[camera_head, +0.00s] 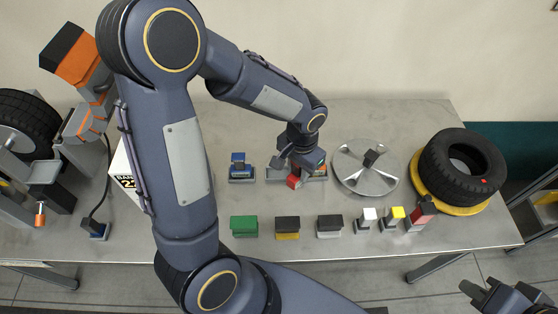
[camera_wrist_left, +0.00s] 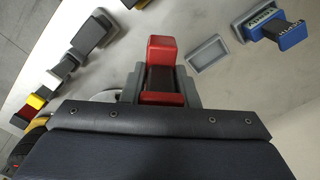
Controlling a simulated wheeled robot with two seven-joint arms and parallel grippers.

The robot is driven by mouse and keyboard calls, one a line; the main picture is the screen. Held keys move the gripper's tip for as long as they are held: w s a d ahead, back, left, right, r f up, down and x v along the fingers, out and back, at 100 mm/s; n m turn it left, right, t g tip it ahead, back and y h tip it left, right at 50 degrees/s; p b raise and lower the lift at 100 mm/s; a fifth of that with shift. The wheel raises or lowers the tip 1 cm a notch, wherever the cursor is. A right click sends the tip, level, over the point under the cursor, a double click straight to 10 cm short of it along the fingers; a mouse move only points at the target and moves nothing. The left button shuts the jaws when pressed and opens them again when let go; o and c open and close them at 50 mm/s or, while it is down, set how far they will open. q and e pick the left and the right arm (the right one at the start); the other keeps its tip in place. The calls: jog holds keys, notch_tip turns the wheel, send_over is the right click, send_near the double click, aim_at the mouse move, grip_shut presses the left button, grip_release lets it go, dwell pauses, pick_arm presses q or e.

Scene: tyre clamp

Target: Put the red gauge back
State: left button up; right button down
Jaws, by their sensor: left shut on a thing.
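The red gauge (camera_head: 293,182) is in my left gripper (camera_head: 288,166), over the back middle of the table. In the left wrist view the red gauge (camera_wrist_left: 161,52) has a red top and a dark middle, and sits between the jaws. My left gripper (camera_wrist_left: 160,92) is shut on it. An empty grey rectangular holder (camera_wrist_left: 207,53) lies just right of the gauge in that view. Whether the gauge touches the surface below cannot be told. My right gripper (camera_head: 480,287) is at the lower right, off the table, with its fingers apart and nothing between them.
A blue gauge (camera_head: 238,168) stands left of the red one. A round metal plate (camera_head: 366,168) and a tyre (camera_head: 461,166) on a yellow base are to the right. Green (camera_head: 243,225), black, white and yellow blocks line the front edge. A clamp machine (camera_head: 40,172) stands left.

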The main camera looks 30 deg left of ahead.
pick_arm(q)
jog(key=shift+w+a+f+b, duration=0.85)
jog(key=shift+w+a+f, duration=0.25)
jog(key=shift+a+f, duration=0.75)
jog(key=shift+w+a+f+b, duration=1)
jog(key=shift+a+f, duration=0.4)
jog(key=shift+f, duration=0.75)
jog(key=shift+w+a+f+b, duration=0.75)
jog(key=shift+w+a+f, duration=0.45)
jog(key=shift+a+f, duration=0.65)
jog(key=shift+d+f, duration=0.15)
jog(key=shift+f, duration=0.15)
jog(key=shift+f+b, duration=0.15)
jog(key=shift+b, duration=0.15)
jog(key=o, duration=0.9)
